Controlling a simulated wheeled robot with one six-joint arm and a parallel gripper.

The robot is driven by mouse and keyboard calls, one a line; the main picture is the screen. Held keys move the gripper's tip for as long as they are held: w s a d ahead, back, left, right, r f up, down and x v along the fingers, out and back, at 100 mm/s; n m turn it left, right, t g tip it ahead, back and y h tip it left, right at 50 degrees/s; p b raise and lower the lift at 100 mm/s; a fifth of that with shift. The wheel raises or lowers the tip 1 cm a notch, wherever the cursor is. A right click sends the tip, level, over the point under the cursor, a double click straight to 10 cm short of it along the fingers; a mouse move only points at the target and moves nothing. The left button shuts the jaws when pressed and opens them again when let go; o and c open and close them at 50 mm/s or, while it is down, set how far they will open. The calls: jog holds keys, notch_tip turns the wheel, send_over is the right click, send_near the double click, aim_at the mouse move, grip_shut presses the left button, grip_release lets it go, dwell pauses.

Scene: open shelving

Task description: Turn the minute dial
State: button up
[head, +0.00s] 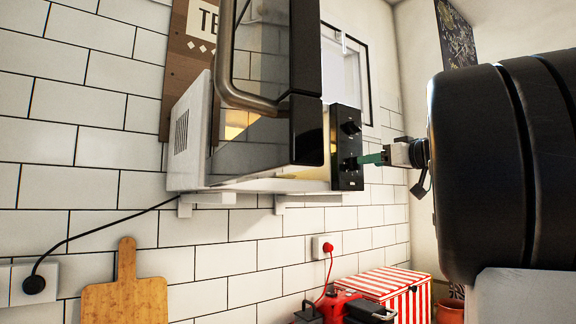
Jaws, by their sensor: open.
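A microwave (240,183) is mounted on the tiled wall, with its dark glass door (305,80) swung open toward me. Its narrow black control panel (346,181) is on the right and carries an upper dial (350,127) and a lower dial (349,163). Their labels are too small to read, so I cannot tell which is the minute dial. The fingers overlap the dial's right side in the picture; contact is unclear. The gripper is open.
Brackets (186,204) hold the microwave. Below are a cutting board (125,300), a red plug (327,247) with its cord and a red-and-white striped box (385,284). A black power cord (110,232) runs left.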

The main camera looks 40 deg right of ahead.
jog(key=w, duration=0.4)
jog(key=c, duration=1)
jog(key=shift+m, duration=0.3)
